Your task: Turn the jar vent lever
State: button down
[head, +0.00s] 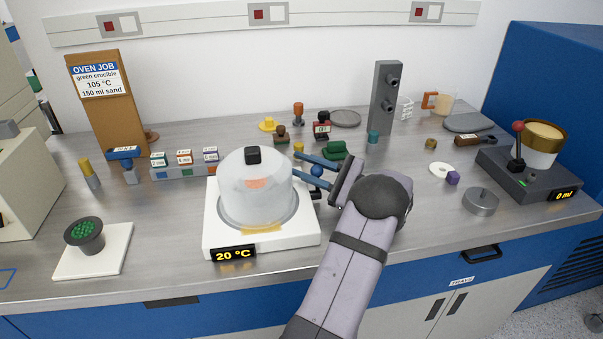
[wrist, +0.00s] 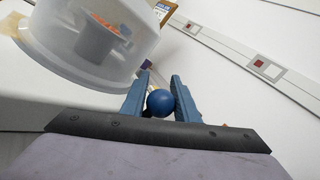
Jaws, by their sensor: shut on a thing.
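The clear jar (head: 240,185) with a black top knob stands on a white heater plate (head: 217,236) whose display reads 20 °C. A blurred orange thing shows inside the jar. The vent lever's blue ball knob (head: 316,170) is at the jar's right side. It also shows in the wrist view (wrist: 160,102), between the two blue fingers. My gripper (head: 297,164) reaches in from the right and is shut on this knob. In the wrist view my gripper (wrist: 160,80) has a finger on each side of it. The lever's stem is mostly hidden.
A white tile with a dark bowl of green grains (head: 84,233) is at the left front. A rack of small labelled boxes (head: 185,172) stands behind the jar. A dark dispenser base (head: 530,175) is at the right. Bare counter lies left of the heater.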

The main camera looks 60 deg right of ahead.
jog(key=shift+s+a+n+t+b, duration=0.25)
jog(key=shift+s+n+t+b, duration=0.1)
jog(key=shift+n+b, duration=0.45)
jog(key=shift+s+a+r+n+y, duration=0.1)
jog(key=shift+s+r+n+y, duration=0.05)
jog(key=shift+r+n+y, duration=0.2)
jog(key=c, duration=1.4)
grip_release()
jog(key=shift+c, duration=0.2)
